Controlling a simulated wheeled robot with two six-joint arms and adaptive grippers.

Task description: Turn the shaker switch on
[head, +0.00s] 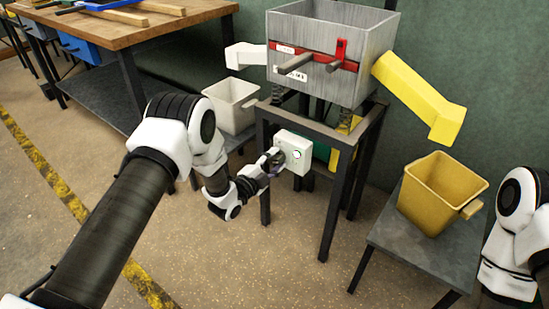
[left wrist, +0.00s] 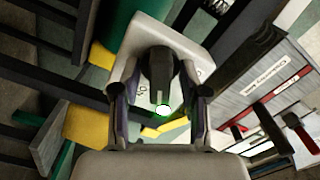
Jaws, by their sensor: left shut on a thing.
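The white switch box (head: 299,151) is fixed low on the front of the shaker's dark metal stand. My left gripper (head: 274,158) reaches it from the left, and its fingers cover part of the box face. In the left wrist view, the box (left wrist: 130,65) carries a dark rotary knob (left wrist: 161,72). The two fingers of my left gripper (left wrist: 159,92) are shut on the knob, one on each side. A small round light (left wrist: 162,110) with a green rim glows near the knob's end. The right gripper is outside the views.
The grey shaker bin (head: 322,50) sits on springs on the stand, with a white spout (head: 246,55) left and a yellow spout (head: 418,97) right. A white bucket (head: 231,106) and a yellow bucket (head: 440,195) stand below them. A wooden workbench (head: 120,28) is at upper left.

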